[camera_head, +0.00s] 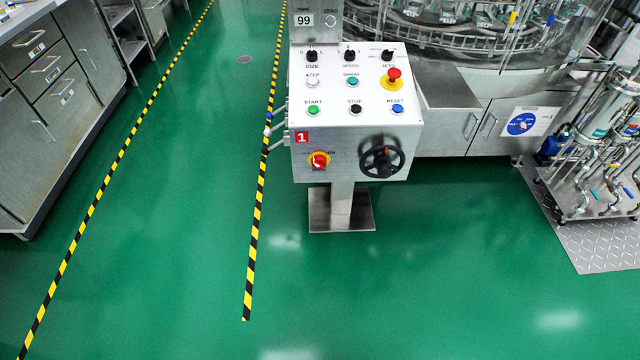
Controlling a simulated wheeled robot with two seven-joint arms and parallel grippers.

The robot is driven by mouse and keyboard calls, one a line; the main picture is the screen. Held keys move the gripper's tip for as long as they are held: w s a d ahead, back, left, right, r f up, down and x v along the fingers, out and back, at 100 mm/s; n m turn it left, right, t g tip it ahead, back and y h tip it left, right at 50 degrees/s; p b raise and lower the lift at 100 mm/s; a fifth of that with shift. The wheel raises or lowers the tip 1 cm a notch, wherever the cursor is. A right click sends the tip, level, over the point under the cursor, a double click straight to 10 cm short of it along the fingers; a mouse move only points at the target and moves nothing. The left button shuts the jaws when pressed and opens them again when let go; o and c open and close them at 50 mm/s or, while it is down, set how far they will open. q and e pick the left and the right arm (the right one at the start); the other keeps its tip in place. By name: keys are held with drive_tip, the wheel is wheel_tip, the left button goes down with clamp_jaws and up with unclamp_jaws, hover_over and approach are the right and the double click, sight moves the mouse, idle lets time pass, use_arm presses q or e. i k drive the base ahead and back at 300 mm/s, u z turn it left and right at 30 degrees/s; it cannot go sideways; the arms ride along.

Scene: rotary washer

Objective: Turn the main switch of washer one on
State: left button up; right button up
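The control box of washer one (342,140) stands on a metal post in the upper middle of the head view, with a red "1" label on its front. The main switch (319,160), a red knob on a yellow disc, is on the left of the front face. I cannot tell its setting at this size. A black handwheel (382,157) is to its right. The sloped top panel (352,86) carries black knobs, several push buttons and a red mushroom button on yellow (392,76). Neither of my grippers shows in this view.
The glass-sided rotary washer (460,60) stands behind the box. Steel cabinets (60,75) line the left. A pipe rack (600,140) stands at the right on a metal plate. Yellow-black tape (254,230) marks the green floor, which is clear in front of the box.

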sight(318, 161)
drive_tip(key=u, duration=0.8)
drive_tip(key=i, duration=1)
drive_tip(key=z, duration=0.45)
